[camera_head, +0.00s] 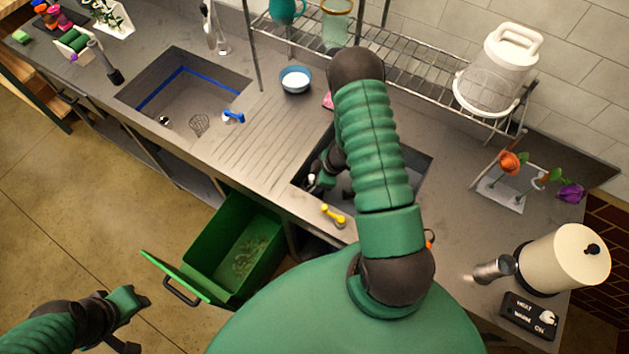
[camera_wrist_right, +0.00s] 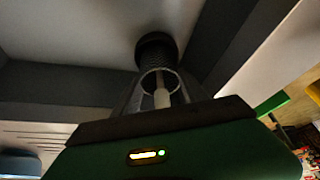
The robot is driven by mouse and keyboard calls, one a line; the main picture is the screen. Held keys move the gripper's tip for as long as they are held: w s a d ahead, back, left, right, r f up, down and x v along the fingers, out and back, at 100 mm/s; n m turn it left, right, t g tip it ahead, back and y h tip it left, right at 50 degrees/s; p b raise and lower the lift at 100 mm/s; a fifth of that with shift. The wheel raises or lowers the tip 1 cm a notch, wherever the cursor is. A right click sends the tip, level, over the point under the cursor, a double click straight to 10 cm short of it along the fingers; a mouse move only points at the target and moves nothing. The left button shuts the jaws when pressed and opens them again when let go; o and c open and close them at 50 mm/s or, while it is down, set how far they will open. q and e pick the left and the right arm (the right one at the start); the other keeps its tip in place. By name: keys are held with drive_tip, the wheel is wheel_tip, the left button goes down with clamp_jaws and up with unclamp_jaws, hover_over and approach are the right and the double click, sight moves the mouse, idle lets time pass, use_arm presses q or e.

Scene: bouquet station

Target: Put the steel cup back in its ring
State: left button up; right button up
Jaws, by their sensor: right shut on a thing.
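My right gripper (camera_head: 318,179) reaches down into the right sink basin. It is shut on a small pale piece (camera_head: 311,181), partly hidden by the hand. In the right wrist view a pale rod (camera_wrist_right: 161,98) and a thin round rim show between the fingers (camera_wrist_right: 158,95); I cannot tell whether this is the steel cup. A steel cylinder (camera_head: 490,270) that looks like a cup sits at the right, against the cream urn (camera_head: 562,258). I cannot make out a cup ring clearly. My left gripper (camera_head: 132,320) is open and empty, low at the left over the floor.
The right basin (camera_head: 420,172) is partly hidden by my right arm. A yellow tap handle (camera_head: 334,216) is at its front edge. A blue bowl (camera_head: 295,80) stands behind the drainboard. A wire rack (camera_head: 420,82) spans the back. A green bin (camera_head: 226,255) is open below the counter.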

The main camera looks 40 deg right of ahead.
drive_tip(key=shift+f, duration=0.55)
drive_tip(key=o, duration=1.5)
drive_tip(key=shift+a, duration=0.15)
drive_tip(key=shift+c, duration=0.2)
drive_tip(key=shift+r, duration=0.1)
